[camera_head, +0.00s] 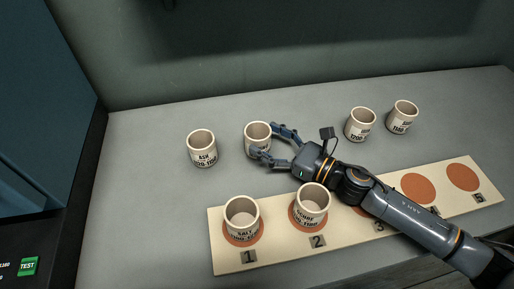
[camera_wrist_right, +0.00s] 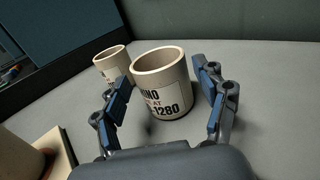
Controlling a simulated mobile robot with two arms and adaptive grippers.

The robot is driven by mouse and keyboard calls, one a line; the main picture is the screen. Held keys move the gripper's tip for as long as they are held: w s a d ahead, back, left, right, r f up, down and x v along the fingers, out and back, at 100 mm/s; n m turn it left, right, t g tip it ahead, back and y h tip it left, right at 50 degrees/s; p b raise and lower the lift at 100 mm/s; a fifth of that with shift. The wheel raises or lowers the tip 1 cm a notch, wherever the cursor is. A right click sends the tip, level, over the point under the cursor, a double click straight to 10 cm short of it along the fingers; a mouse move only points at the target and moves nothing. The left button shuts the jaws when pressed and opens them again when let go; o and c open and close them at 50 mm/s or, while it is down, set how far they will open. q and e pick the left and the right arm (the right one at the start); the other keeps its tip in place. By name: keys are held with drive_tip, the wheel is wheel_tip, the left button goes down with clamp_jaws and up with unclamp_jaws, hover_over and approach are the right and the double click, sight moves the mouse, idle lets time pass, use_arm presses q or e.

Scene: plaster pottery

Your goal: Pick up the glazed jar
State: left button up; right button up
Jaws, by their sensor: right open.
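Several cream cylindrical jars with black printed labels are in view; I cannot tell which one is called the glazed jar. My right gripper (camera_head: 272,143) is open around one jar (camera_head: 257,134), with a finger on either side. In the right wrist view this jar (camera_wrist_right: 163,88) stands upright between the two open fingers (camera_wrist_right: 165,105), and its label reads partly "1280". A gap shows between the jar and the right-hand finger; contact on the left-hand side is unclear. A jar labelled "ASH" (camera_head: 201,150) stands to its left. My left gripper is not in view.
Two jars stand at the back right, one (camera_head: 360,124) beside another (camera_head: 403,117). A cream board (camera_head: 282,256) with numbered orange circles lies in front. Jars stand on circle 1 (camera_head: 241,221) and circle 2 (camera_head: 310,205). My right forearm crosses above the board.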

sight(248, 130)
drive_tip(key=x, duration=0.7)
drive_tip(key=shift+w+a+f, duration=0.1)
drive_tip(key=shift+a, duration=0.1)
drive_tip(key=shift+d, duration=0.1)
drive_tip(key=shift+c, duration=0.4)
drive_tip(key=c, duration=1.2)
drive_tip(key=shift+c, duration=0.5)
